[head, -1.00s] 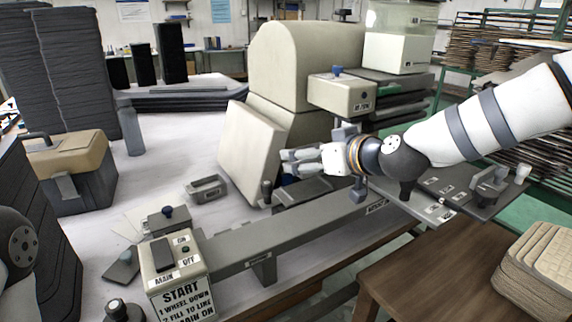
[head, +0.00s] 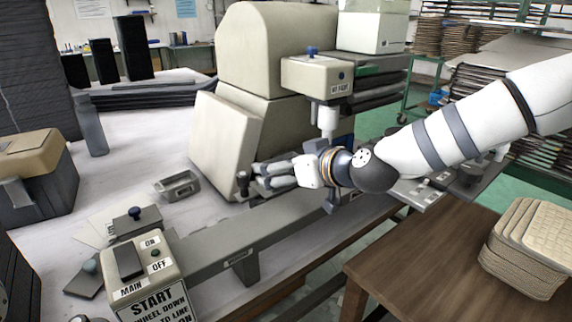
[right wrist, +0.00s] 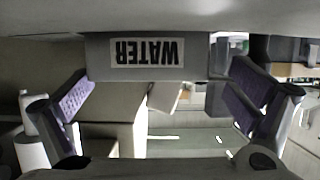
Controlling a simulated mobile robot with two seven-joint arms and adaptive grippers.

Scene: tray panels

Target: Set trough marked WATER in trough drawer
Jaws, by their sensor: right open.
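My right gripper (head: 262,174) is open and points left, in front of the cream machine's slanted panel. In the right wrist view its two purple-padded fingers (right wrist: 160,95) stand wide apart. A grey face with a WATER label (right wrist: 147,52) shows upside down between and just above them in that picture. No contact with the fingers is visible. A small open grey trough (head: 177,186) lies on the pale bench, left of the gripper and apart from it; its label is too small to read in the head view. The trough drawer cannot be made out. My left gripper is out of view.
The cream machine (head: 268,60) stands behind the gripper, and a grey rail (head: 225,245) runs in front of it. A START control box (head: 140,275) is at the lower left. A wooden table (head: 430,255) with stacked pads (head: 530,245) is at the right.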

